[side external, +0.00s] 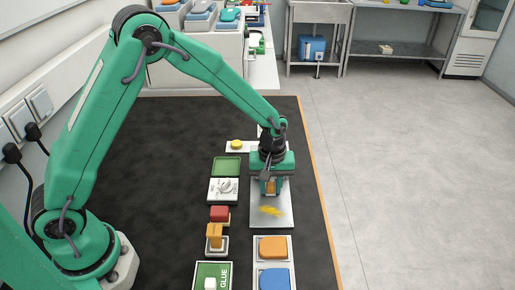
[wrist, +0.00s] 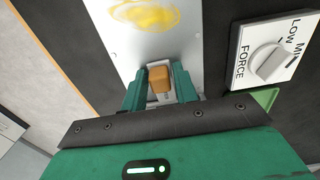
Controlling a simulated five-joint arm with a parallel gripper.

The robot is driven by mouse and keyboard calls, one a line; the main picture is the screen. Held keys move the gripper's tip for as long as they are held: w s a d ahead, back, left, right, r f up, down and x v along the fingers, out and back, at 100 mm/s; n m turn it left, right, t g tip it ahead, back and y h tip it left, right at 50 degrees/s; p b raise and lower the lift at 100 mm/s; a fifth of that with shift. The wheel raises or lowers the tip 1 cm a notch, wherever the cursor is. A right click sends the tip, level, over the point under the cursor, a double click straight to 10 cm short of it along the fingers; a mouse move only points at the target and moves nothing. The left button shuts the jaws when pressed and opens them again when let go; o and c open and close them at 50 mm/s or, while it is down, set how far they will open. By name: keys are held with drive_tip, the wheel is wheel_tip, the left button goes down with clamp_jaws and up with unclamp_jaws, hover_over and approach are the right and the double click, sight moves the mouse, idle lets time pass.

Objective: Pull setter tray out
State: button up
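My gripper (side external: 270,188) points down over a pale metal plate (side external: 272,217) on the dark bench. Its two green fingers (wrist: 160,84) stand close on both sides of a small tan block (wrist: 160,77) and appear to touch it. The block shows between the fingers in the side view too. The metal plate (wrist: 128,42) has a yellow smear (side external: 271,211), which also shows in the wrist view (wrist: 146,14). A small grey piece lies just under the block, partly hidden by the fingers. I cannot tell which piece is the setter tray.
A white force dial panel (side external: 223,189) and a green tray (side external: 227,167) lie left of the plate. Red (side external: 220,214) and orange (side external: 214,234) blocks, a glue box (side external: 212,275), and orange (side external: 272,248) and blue (side external: 274,278) pads stand nearer. The bench edge (side external: 318,190) runs close on the right.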

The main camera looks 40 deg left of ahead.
sight(272, 218)
drive_tip(key=c, duration=0.3)
drive_tip(key=shift+s+d, duration=3.05)
drive_tip(key=shift+d, duration=0.1)
drive_tip(key=o, duration=0.5)
drive_tip(key=shift+o, duration=0.2)
drive_tip(key=shift+r, duration=0.1)
wheel_tip(272, 218, up, 7)
drive_tip(key=shift+a, duration=0.1)
idle(0.3)
